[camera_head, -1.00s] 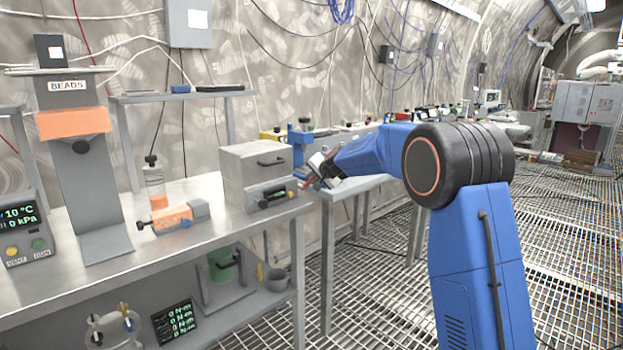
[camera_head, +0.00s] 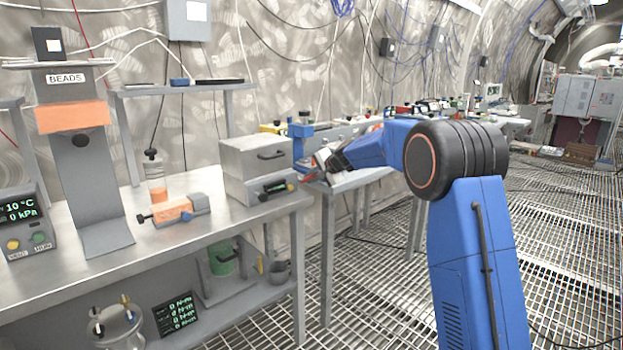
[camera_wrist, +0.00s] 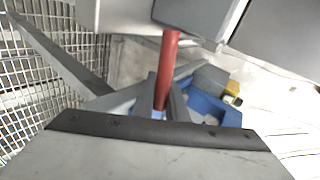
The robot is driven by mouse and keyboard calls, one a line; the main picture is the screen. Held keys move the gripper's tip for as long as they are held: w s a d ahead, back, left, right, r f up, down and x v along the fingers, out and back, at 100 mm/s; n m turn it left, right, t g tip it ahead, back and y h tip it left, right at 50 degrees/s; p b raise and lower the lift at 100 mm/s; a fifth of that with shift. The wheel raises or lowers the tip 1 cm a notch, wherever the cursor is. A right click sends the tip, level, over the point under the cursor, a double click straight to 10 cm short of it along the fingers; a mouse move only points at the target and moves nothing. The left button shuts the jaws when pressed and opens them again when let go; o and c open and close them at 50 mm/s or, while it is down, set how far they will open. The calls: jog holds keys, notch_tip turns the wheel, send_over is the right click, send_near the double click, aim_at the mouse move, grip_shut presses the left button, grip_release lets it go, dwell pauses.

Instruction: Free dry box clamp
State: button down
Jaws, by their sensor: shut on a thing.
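The dry box (camera_head: 250,182) is a grey box with a dark handle on its lid, standing at the right end of the steel bench. Its front has a dark panel with a small green display. My gripper (camera_head: 318,165) is just right of the box, at the bench end. In the wrist view my gripper (camera_wrist: 162,103) is shut on a red bar (camera_wrist: 169,60), which looks like the clamp lever. The bar runs up toward the grey box body (camera_wrist: 195,14) at the top. Where the bar joins the box is not clear, and in the head view my gripper mostly hides it.
The steel bench (camera_head: 130,262) also bears a bottle (camera_head: 155,176), an orange-and-grey clamp block (camera_head: 175,211) and the BEADS stand (camera_head: 85,160). A second table (camera_head: 345,182) with several items stands behind my gripper. The grated floor (camera_head: 385,290) right of the bench is open.

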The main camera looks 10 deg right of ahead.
jog(key=c, duration=2)
grip_release()
jog(key=shift+c, duration=0.2)
jog(key=v, duration=1.7)
jog(key=shift+s+d, duration=0.15)
jog(key=shift+d, duration=0.05)
